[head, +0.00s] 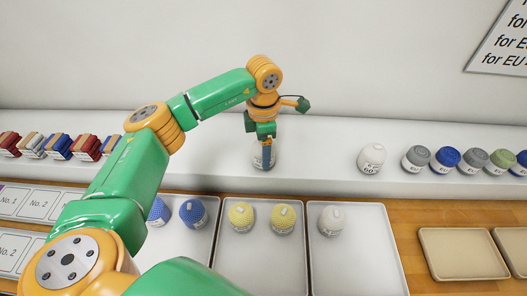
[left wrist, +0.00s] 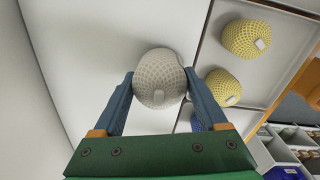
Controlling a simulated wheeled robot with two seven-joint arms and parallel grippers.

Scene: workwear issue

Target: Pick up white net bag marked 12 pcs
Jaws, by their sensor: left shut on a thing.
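A white net bag (head: 272,161) is at the white ledge behind the trays, mostly hidden by my left gripper (head: 264,157) in the head view. The left wrist view shows the round bag (left wrist: 160,75) between the two blue fingers of my left gripper (left wrist: 159,90), which is shut on its sides. I cannot tell whether the bag touches the ledge. Its marking cannot be read. Another white net bag (head: 371,158) with a blurred label stands on the ledge to the right. One more white bag (head: 331,220) sits in the right-hand tray. My right gripper is out of view.
Blue bags (head: 193,213) and yellow bags (head: 241,216) sit in trays in front of the ledge (head: 320,152). Several coloured bags (head: 445,158) stand at the ledge's right. Folded bundles (head: 57,146) line its left. An empty beige tray (head: 462,254) lies at the right.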

